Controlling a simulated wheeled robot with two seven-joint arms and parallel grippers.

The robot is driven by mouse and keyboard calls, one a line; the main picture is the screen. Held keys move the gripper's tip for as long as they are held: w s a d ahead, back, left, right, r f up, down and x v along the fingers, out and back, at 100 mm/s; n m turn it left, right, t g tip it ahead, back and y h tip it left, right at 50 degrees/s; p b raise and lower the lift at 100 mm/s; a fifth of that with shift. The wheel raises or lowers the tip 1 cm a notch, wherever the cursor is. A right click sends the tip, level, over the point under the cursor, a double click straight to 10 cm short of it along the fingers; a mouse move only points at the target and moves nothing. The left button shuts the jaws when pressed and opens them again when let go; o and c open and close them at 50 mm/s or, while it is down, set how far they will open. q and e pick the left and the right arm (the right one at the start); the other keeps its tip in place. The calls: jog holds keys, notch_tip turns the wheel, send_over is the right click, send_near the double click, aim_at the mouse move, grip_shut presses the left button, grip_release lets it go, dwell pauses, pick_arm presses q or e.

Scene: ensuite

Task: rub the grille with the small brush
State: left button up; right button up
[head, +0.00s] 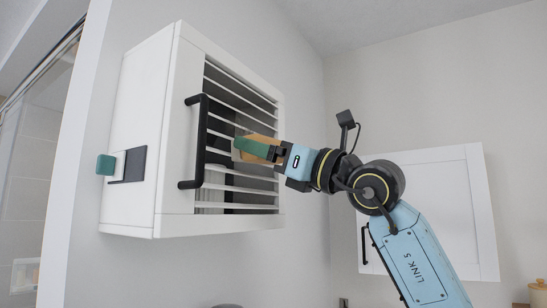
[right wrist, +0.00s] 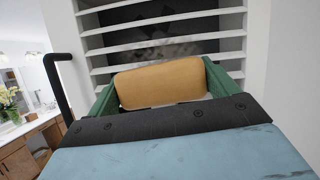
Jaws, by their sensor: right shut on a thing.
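The grille (head: 240,95) is a set of white horizontal slats over a dark opening in the front of a white wall box. It fills the top of the right wrist view (right wrist: 165,20), with a greyish mottled patch (right wrist: 155,50) behind the slats. My right gripper (head: 246,147), with green fingers, is shut on the small brush (right wrist: 160,83), of which a tan block shows between the fingers. The brush is at the grille's front, about mid-height; its bristles are hidden, and I cannot tell whether it touches the slats. My left gripper is not in view.
A black bar handle (head: 199,140) stands out from the box front, left of my right gripper. A teal knob (head: 106,165) projects from the box's left side. A white cabinet (head: 450,200) hangs behind my right arm. A counter (right wrist: 30,130) with flowers shows at left.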

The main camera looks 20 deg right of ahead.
aim_at(267, 136)
jog(key=shift+s+a+b, duration=0.75)
jog(key=shift+s+a, duration=0.25)
jog(key=shift+a, duration=0.25)
jog(key=shift+s+a+b, duration=0.75)
jog(key=shift+s+a, duration=0.2)
jog(key=shift+a, duration=0.3)
jog(key=shift+r+p, duration=0.85)
jog(key=shift+r, duration=0.35)
jog(key=shift+w+d+f+p, duration=0.1)
jog(key=shift+w+d+p, duration=0.15)
jog(key=shift+w+d, duration=0.5)
jog(key=shift+w+d+p, duration=0.2)
jog(key=shift+w+d, duration=0.3)
jog(key=shift+d, duration=0.3)
jog(key=shift+w+d+p, duration=0.35)
jog(key=shift+w+d, duration=0.25)
jog(key=shift+d, duration=0.2)
jog(key=shift+w+d+p, duration=0.3)
jog(key=shift+w+d, duration=0.25)
jog(key=shift+d, duration=0.2)
jog(key=w+d+p, duration=0.4)
jog(key=d, duration=0.2)
jog(key=shift+w, duration=0.35)
